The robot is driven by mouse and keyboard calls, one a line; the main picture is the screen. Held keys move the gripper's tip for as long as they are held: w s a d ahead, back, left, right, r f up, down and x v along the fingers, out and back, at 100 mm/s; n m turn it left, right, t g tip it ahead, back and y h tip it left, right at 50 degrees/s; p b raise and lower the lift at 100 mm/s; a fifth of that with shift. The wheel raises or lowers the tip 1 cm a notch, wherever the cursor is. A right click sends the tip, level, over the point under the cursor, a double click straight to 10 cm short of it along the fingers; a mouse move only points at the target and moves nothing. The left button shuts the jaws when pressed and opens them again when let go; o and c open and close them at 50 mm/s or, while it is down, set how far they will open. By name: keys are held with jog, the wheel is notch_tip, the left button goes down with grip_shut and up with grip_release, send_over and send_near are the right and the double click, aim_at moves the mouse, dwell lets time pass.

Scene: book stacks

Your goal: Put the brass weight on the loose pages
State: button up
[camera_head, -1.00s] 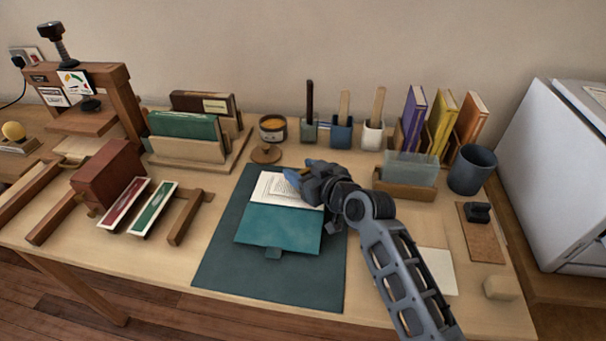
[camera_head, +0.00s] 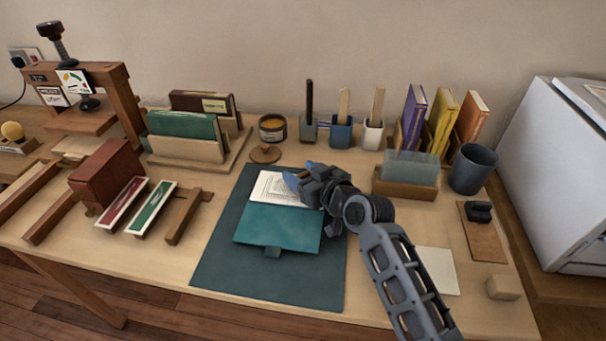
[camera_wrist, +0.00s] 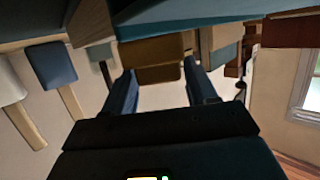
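The loose pages (camera_head: 276,188) lie as a white printed stack at the upper part of a teal folder (camera_head: 278,228), on a dark teal mat (camera_head: 220,265). My gripper (camera_head: 296,178) is over the right side of the pages and covers part of them. In the wrist view, a brass-brown block, the brass weight (camera_wrist: 150,50), sits between the fingertips of my gripper (camera_wrist: 160,80), which appear closed on its narrower part. In the head view the weight is mostly hidden by the fingers. I cannot tell whether it touches the pages.
A round wooden lid (camera_head: 265,154) and an amber-topped tin (camera_head: 272,127) stand behind the mat. Pots with tools (camera_head: 342,133), a box of frosted sheets (camera_head: 405,185) and a grey cup (camera_head: 473,170) stand behind and right. The mat's lower left is clear.

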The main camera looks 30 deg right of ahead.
aim_at(305, 176)
jog(key=o, duration=0.4)
jog(key=shift+s+f, duration=0.2)
jog(key=shift+f, duration=0.7)
jog(key=shift+c, duration=0.2)
jog(key=shift+w+r+p, duration=0.1)
jog(key=shift+r+p, duration=0.65)
jog(key=shift+p, duration=0.1)
jog(key=v, duration=0.6)
jog(key=shift+s+d+r+b, duration=0.1)
jog(key=shift+s+r+b, duration=0.1)
jog(key=shift+b, duration=0.2)
jog(key=shift+s+r, duration=0.25)
jog(key=shift+s, duration=0.15)
